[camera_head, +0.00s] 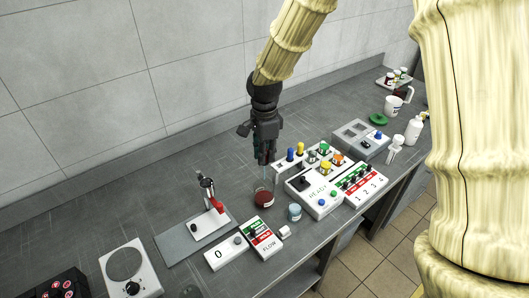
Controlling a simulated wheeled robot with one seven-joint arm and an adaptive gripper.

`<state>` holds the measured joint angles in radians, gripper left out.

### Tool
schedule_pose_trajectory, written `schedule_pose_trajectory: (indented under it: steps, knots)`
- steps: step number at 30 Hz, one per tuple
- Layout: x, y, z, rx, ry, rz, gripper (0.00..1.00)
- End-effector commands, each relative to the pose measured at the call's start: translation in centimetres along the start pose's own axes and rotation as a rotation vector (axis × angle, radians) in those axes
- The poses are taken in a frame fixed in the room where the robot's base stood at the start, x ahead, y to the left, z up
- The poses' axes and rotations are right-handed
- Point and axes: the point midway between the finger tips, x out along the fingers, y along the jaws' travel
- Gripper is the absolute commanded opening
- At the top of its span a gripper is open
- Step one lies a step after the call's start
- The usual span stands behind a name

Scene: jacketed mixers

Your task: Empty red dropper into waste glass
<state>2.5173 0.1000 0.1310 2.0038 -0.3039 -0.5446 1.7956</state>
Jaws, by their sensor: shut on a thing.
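My gripper (266,157) points down over the bench and is shut on a dropper. Most of the dropper is hidden by the fingers, and its colour cannot be made out. Only its thin pale tip (265,173) shows below them. Directly under the tip stands a glass with dark red contents (263,199). The tip appears to be at or just above its rim; I cannot tell whether it is inside. A smaller glass with pale blue contents (294,213) stands to its right. Neither glass has a readable label, so I cannot tell which is the waste glass.
A rack with several coloured caps (281,166) and a white control unit (322,202) stand right of the glasses. A flow panel (263,238) and a stand with a red part (211,215) are in front and left. The bench behind the stand is clear.

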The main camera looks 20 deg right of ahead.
Motion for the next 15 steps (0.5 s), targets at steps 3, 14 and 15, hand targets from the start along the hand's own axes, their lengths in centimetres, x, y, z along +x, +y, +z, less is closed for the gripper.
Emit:
schedule_pose_trajectory:
  steps: [3, 14, 15]
  knots:
    - [0.5, 0.0, 0.0, 0.0, 0.0, 0.001, 0.06]
    - [1.2, 0.0, 0.0, -0.001, 0.0, 0.0, 0.06]
    - [1.3, 0.0, 0.0, -0.001, 0.0, 0.001, 0.06]
